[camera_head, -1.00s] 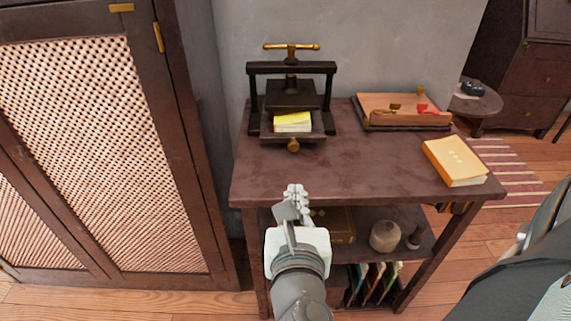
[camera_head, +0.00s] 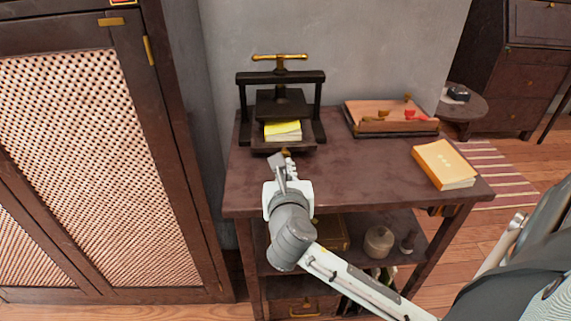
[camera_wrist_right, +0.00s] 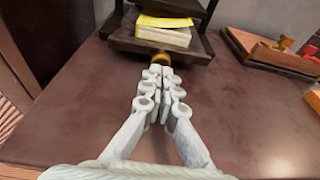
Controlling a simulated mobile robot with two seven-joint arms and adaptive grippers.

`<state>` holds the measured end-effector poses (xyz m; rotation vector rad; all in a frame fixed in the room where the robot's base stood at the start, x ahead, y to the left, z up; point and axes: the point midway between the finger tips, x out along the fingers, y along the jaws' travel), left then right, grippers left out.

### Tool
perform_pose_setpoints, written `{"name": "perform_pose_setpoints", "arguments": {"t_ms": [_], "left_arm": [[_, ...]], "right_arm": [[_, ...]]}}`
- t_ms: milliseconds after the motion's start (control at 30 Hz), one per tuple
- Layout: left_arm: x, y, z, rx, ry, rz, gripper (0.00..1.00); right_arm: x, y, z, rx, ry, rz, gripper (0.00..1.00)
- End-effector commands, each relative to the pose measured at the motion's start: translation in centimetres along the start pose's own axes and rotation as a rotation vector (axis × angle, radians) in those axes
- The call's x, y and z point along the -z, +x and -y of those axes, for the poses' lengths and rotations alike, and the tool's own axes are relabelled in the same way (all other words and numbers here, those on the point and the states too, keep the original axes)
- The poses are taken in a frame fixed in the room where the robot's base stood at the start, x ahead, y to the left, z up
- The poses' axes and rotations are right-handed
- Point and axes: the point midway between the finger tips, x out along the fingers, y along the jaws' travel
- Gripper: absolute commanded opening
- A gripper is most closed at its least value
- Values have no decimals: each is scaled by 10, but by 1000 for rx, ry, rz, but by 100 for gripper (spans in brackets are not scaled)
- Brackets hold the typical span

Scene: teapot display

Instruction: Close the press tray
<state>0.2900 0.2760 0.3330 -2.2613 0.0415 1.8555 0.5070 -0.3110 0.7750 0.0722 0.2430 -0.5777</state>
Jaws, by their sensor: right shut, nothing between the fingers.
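The black press (camera_head: 281,103) with a brass T-handle stands at the back left of the table. Its dark tray (camera_head: 262,146) sticks out a little in front and holds a yellow-covered book (camera_head: 282,131); the tray also shows in the right wrist view (camera_wrist_right: 122,40). A brass knob (camera_wrist_right: 163,58) is on the tray's front. My right gripper (camera_head: 283,162) is shut and empty, its fingertips (camera_wrist_right: 160,72) right in front of the knob and partly covering it. I cannot tell whether they touch. My left gripper is not in view.
A wooden box (camera_head: 390,116) with small coloured items lies right of the press. An orange book (camera_head: 443,164) lies near the table's right edge. The middle of the tabletop (camera_head: 350,175) is clear. A lattice cabinet (camera_head: 75,160) stands to the left.

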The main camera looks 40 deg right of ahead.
Motion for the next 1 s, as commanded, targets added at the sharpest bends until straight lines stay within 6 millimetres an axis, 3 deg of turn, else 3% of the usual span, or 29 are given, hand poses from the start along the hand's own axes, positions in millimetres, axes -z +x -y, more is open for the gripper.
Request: {"name": "perform_pose_setpoints", "arguments": {"t_ms": [167,467,767,1000], "left_arm": [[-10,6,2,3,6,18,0],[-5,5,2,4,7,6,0],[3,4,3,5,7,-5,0],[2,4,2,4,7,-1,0]], "right_arm": [[-2,8,0,1,-1,0,0],[-2,8,0,1,-1,0,0],[-13,49,-2,0,-1,2,0],[-14,53,-1,0,1,1,0]]}}
